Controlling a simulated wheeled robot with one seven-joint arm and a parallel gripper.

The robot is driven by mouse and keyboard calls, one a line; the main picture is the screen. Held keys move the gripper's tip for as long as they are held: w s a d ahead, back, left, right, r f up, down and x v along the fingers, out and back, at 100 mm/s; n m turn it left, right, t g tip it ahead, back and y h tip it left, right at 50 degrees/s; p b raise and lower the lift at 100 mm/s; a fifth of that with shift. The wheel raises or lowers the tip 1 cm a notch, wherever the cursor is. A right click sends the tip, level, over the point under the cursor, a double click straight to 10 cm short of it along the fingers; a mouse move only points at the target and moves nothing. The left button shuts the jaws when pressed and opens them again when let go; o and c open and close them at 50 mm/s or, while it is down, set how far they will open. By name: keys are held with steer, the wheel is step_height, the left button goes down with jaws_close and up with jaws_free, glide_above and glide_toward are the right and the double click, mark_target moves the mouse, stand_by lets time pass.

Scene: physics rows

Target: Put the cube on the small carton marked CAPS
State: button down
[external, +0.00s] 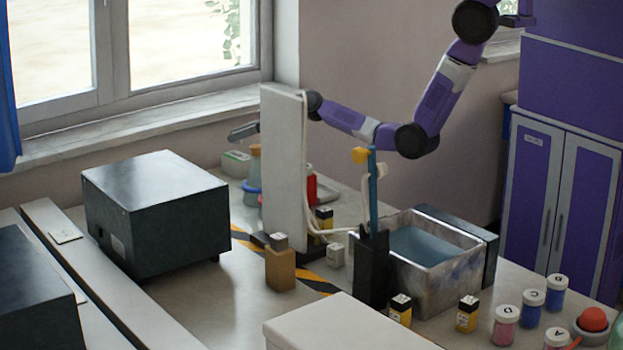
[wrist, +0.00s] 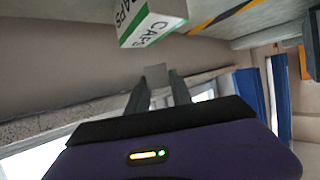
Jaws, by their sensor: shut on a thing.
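The cube (wrist: 155,76) is small and grey. In the wrist view it sits between the fingertips of my gripper (wrist: 158,88), which is shut on it. The small white and green carton marked CAPS (wrist: 150,22) is beyond the cube at the top of the wrist view, with a gap between them in the picture. In the external view my gripper (external: 241,132) is left of the tall pale panel, above the carton (external: 236,163) near the window sill. I cannot make out the held cube there, and the panel hides part of my wrist.
The tall pale panel (external: 283,165) stands close beside my gripper. A flask (external: 254,170) is right of the carton. A large dark box (external: 155,212) stands in front to the left.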

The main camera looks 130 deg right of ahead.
mark_target(243, 157)
steer(key=shift+f, duration=1.9)
steer(key=shift+f, duration=0.1)
steer(key=c, duration=1.1)
jaws_free()
steer(key=shift+c, duration=0.2)
steer(key=shift+r, duration=0.25)
steer(key=shift+s+a, duration=0.25)
steer(key=v, duration=1.1)
steer(key=shift+b, duration=0.3)
steer(key=shift+s+r, duration=0.1)
steer(key=shift+r, duration=0.05)
